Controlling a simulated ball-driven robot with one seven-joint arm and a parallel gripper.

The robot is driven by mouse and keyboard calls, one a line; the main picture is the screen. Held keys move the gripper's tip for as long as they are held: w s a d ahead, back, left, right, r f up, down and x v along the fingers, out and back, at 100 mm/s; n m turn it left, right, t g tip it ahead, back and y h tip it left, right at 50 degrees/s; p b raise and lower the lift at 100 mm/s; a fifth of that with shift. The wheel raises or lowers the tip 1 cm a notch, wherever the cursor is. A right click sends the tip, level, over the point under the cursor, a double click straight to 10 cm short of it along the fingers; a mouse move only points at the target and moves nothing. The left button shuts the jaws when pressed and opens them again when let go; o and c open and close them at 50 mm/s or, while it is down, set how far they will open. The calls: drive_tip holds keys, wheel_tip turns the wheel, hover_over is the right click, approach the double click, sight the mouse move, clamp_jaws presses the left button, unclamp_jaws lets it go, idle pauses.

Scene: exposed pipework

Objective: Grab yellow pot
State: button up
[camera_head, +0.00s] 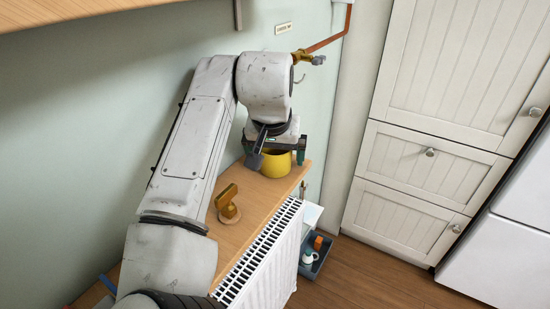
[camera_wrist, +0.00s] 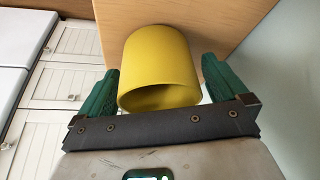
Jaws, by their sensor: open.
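The yellow pot (camera_head: 277,163) stands at the far end of a narrow wooden shelf, below my arm's end in the head view. In the wrist view the yellow pot (camera_wrist: 158,66) sits between the two green fingers of my gripper (camera_wrist: 157,88), with its open rim facing the camera. The gripper is open, with one finger on each side of the pot. A gap shows on the right side. On the left the finger is close to the pot's rim, and I cannot tell whether it touches. In the head view my gripper (camera_head: 279,150) partly covers the pot.
A brown-yellow object (camera_head: 227,203) stands on the wooden shelf (camera_head: 255,200) nearer to me. A white radiator (camera_head: 268,262) is under the shelf. A copper pipe with a valve (camera_head: 312,58) is on the wall behind. White cabinets (camera_head: 415,170) stand right; a grey bin (camera_head: 316,256) is on the floor.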

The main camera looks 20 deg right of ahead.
drive_tip(key=shift+c, duration=0.5)
drive_tip(key=c, duration=0.9)
drive_tip(key=shift+r, duration=0.15)
drive_tip(key=shift+c, duration=0.2)
